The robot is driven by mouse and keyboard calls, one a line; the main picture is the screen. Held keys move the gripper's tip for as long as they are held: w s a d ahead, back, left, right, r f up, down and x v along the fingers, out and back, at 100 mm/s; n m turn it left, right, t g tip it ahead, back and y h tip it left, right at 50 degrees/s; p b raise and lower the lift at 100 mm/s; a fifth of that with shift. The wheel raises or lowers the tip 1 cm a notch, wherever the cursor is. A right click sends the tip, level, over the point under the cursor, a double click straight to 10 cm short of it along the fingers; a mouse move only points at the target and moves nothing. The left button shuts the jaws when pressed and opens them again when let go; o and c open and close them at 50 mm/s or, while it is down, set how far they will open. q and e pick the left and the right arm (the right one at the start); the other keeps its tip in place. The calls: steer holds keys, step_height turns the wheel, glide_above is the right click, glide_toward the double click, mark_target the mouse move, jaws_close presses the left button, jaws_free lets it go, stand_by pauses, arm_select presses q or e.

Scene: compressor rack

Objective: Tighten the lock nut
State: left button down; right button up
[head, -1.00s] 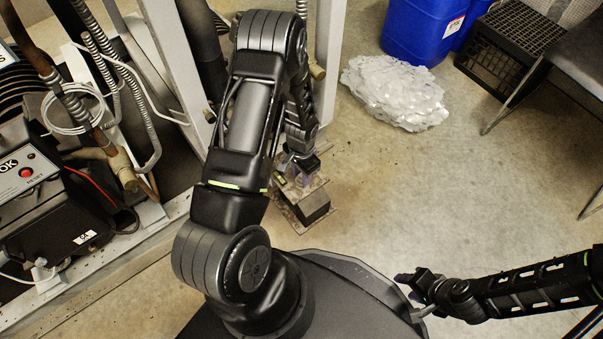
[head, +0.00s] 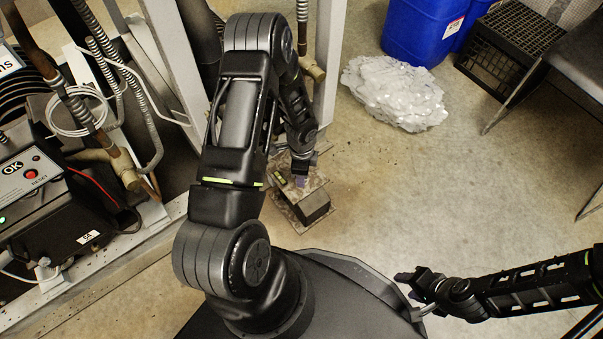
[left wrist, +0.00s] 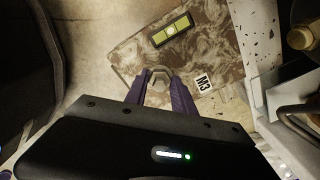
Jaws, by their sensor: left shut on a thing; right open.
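The lock nut (left wrist: 158,76) shows in the left wrist view as a dull hexagonal piece between the purple fingertips of my left gripper (left wrist: 160,88). The fingers are shut on it. It sits over a stained, mottled metal plate (left wrist: 205,60) marked M3. In the head view my left gripper (head: 301,180) points down at a small block-shaped mount on the floor; the nut is hidden there. My right gripper (head: 408,284) is open and empty at the lower right, away from the mount.
A yellow-green spirit level (left wrist: 171,31) lies on the plate. The compressor rack with a control box (head: 25,175) and pipes stands at left. A whitish crumpled heap (head: 395,92), a blue drum (head: 420,30) and a black crate (head: 510,45) are at the back.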

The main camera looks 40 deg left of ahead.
arm_select(q)
steer(key=shift+m, duration=0.3)
steer(key=c, duration=1.1)
jaws_free()
steer(key=shift+o, duration=0.2)
step_height(320, 180, up, 8)
steer(key=p, duration=0.3)
steer(key=shift+f, duration=0.1)
